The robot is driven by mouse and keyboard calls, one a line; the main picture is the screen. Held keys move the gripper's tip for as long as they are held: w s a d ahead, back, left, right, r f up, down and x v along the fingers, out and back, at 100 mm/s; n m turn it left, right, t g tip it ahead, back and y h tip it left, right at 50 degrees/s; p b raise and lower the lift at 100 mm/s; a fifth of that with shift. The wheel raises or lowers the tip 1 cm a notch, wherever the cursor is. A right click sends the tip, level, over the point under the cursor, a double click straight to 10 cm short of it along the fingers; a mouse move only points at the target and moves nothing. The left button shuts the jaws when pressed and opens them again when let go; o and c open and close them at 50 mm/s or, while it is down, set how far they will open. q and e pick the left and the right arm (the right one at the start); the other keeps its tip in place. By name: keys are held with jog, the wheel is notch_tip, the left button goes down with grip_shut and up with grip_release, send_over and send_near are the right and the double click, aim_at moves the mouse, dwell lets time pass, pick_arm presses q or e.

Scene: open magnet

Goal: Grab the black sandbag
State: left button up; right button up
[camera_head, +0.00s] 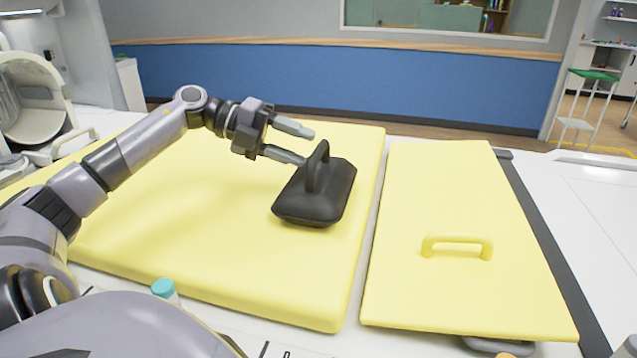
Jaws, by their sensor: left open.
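The black sandbag (328,203) lies on the large yellow pad (190,215), near that pad's right edge. It is a dark block with an upright loop handle (317,168) on top. My left gripper (306,146) reaches in from the left with its two grey fingers spread apart. The fingertips are beside the handle on its left, and the gap between them is empty. I cannot tell whether the nearer finger touches the handle. My right gripper does not show.
A second yellow pad (440,190) with a yellow handle (457,244) lies to the right, across a narrow gap. A bottle with a teal cap (163,287) stands at the front left. White equipment with a head coil (32,100) is at the far left.

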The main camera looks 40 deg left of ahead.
aim_at(316, 149)
pick_arm(q)
jog(key=shift+p+x, duration=0.75)
jog(key=shift+x, duration=1.65)
jog(key=shift+w, duration=0.1)
jog(key=shift+c, duration=0.3)
grip_shut()
jog(key=shift+a, duration=0.1)
jog(key=shift+r, duration=0.3)
